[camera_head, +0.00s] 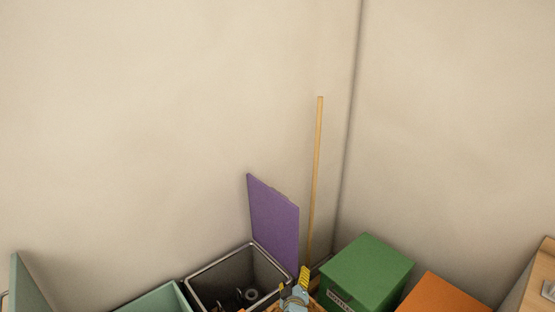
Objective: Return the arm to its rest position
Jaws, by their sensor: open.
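I cannot make out my gripper for sure anywhere in the head view. The bottom edge of the picture cuts off the lower part of the scene. No arm link of mine is clearly recognisable against the walls or above the containers.
A grey metal-rimmed bin (212,265) holds dark items. Behind it stand a purple panel (273,222) and a wooden pole (316,175). Pale-blue and yellow-striped items (295,295) sit beside the bin. Right are green (368,268) and orange (441,295) boxes; left, a teal container (158,301).

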